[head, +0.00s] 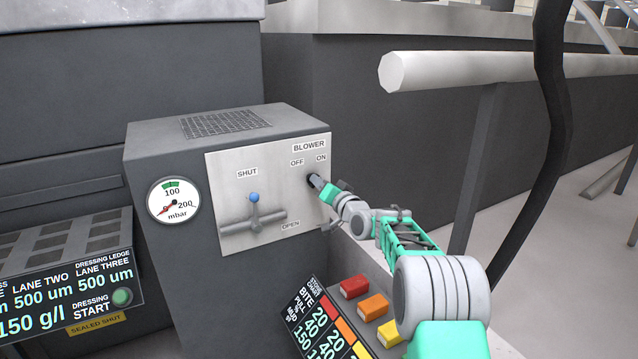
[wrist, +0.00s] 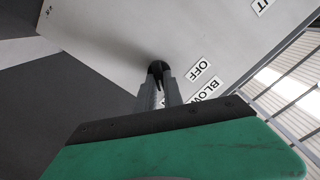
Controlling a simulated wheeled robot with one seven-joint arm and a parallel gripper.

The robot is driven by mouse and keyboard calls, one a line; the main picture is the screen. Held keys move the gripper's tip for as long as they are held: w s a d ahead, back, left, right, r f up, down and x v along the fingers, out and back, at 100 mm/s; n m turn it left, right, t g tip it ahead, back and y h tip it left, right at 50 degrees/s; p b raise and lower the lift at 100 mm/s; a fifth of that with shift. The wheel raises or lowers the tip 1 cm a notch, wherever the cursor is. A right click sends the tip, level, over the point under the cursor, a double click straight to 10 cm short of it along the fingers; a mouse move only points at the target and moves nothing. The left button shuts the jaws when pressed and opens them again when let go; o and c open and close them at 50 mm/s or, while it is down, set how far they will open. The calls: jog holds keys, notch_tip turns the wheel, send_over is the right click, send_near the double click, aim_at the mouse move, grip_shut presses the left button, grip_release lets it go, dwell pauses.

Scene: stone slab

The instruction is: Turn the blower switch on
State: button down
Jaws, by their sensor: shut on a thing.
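The blower switch (head: 312,181) is a black knob on the right of a light metal panel (head: 232,171), below the labels BLOWER, OFF and ON. My gripper (head: 317,182) reaches it from the right and covers most of it in the head view. In the wrist view the two fingers of my gripper (wrist: 160,88) are shut on the black switch (wrist: 157,70), beside the OFF label (wrist: 201,70). The ON label is mostly hidden there by the fingers. I cannot tell which label the switch points to.
A valve lever with a blue tip (head: 254,198) sits left of the switch, between SHUT and OPEN labels. A pressure gauge (head: 173,201) is further left. A thick rail (head: 500,69) and dark post stand right.

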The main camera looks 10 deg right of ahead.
jog(key=shift+f+m, duration=0.1)
jog(key=shift+m, duration=0.2)
jog(key=c, duration=1.5)
grip_release()
jog(key=shift+o, duration=0.2)
jog(key=v, duration=0.8)
jog(key=s+a+r+n+g+h+p, duration=0.1)
jog(key=s+a+r+n+g+p, duration=0.2)
jog(key=s+a+r+g+p, duration=0.5)
jog(key=s+d+g+h+p, duration=0.1)
jog(key=s+p, duration=0.3)
jog(key=s, duration=0.7)
jog(key=s+d+f+n+g+h+p, duration=0.1)
jog(key=s+d+g+h+p, duration=0.1)
jog(key=s, duration=0.9)
jog(key=s+d+g+h+p, duration=0.1)
jog(key=s+g+p, duration=0.2)
jog(key=s+p, duration=0.3)
jog(key=s, duration=0.5)
jog(key=shift+s+d+f+n+h, duration=0.25)
jog(key=shift+f+n+h, duration=0.05)
jog(key=shift+f+n, duration=0.1)
